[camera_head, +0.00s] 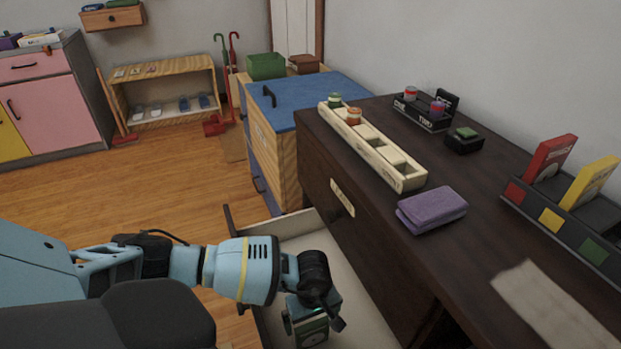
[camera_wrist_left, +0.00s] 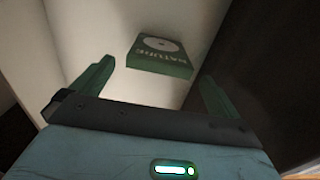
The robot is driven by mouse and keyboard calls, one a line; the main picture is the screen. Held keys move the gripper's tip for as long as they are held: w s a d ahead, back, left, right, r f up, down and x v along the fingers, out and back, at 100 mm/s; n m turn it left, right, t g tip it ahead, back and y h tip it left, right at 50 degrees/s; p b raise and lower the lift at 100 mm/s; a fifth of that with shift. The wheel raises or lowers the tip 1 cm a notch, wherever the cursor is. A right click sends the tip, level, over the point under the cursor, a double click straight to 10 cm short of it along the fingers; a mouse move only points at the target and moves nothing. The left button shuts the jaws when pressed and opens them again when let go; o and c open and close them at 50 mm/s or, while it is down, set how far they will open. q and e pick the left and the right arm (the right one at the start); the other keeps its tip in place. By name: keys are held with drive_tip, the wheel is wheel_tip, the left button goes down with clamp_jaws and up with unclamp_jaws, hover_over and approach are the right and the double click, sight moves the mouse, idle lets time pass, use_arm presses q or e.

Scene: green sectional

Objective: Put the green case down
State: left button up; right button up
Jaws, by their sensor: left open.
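My left gripper (camera_wrist_left: 157,82) is open, with one finger on each side of the view and nothing seen between the tips. In the head view the gripper (camera_head: 313,322) points down into the drawer, and part of the case (camera_head: 313,336) shows by its fingers. My right gripper is not in view.
The dark desk (camera_head: 400,235) stands right of the drawer. On it are a cream rack (camera_head: 375,150) with jars, a folded purple cloth (camera_head: 432,209), and a black holder (camera_head: 560,225) with a red and a yellow case.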

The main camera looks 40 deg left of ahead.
use_arm(q)
wheel_tip(320, 180, up, 6)
drive_tip(key=shift+f+p, duration=0.1)
drive_tip(key=shift+p, duration=0.65)
drive_tip(key=shift+r, duration=0.5)
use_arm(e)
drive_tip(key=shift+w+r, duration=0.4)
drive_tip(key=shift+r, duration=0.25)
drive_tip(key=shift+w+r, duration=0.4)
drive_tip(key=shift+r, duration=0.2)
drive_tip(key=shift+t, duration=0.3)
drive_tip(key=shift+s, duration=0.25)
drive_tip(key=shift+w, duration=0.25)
